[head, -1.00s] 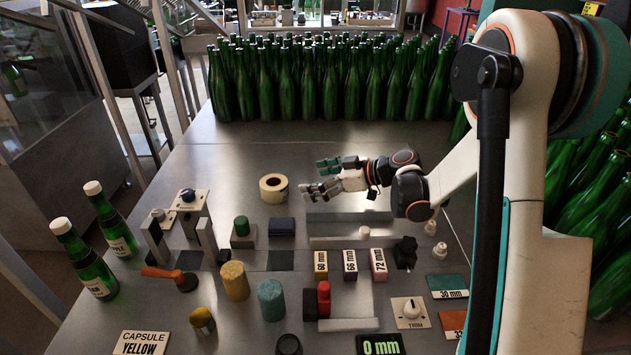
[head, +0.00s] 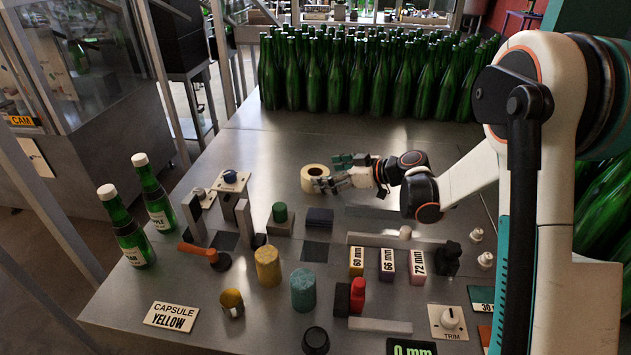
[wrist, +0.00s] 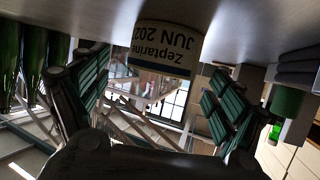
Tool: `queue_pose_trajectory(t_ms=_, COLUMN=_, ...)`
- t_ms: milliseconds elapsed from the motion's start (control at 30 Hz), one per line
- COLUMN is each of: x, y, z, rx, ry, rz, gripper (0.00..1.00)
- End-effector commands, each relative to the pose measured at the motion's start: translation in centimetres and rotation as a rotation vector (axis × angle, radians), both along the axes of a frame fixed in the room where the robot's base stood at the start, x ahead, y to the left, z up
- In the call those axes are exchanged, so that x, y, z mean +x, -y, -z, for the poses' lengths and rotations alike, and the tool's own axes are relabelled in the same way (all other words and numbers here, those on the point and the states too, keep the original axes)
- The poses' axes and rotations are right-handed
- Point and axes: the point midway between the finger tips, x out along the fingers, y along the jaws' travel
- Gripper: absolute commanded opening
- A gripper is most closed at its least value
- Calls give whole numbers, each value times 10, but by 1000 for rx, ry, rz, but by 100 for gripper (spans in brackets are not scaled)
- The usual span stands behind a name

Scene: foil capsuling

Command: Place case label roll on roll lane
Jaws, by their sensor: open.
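The case label roll (head: 308,184), a cream ring with a brown core, sits on the steel table left of my gripper (head: 347,170) in the head view. My gripper is open, its teal-padded fingers at the roll's right side. In the wrist view the roll (wrist: 168,48) shows upside-down printing and lies ahead between the spread fingers (wrist: 155,100); I cannot tell whether they touch it. A long light-grey rail (head: 375,239) beside a darker flat strip (head: 372,214) may be the roll lane; my arm partly covers the strip.
Dense green bottles (head: 360,80) stand behind. A green-topped block (head: 280,219) and dark block (head: 320,217) are in front of the roll. Blocks marked 60, 66 and 72 mm (head: 388,264) stand in front of the rail.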

Motion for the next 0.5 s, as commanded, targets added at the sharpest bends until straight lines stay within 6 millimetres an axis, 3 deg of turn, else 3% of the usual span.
queue_pose_trajectory(t_ms=300, x=20, y=-36, z=13, rx=0, ry=0, rz=-1, gripper=88)
queue_pose_trajectory(t_ms=500, x=21, y=-37, z=11, rx=0, ry=0, rz=0, gripper=88)
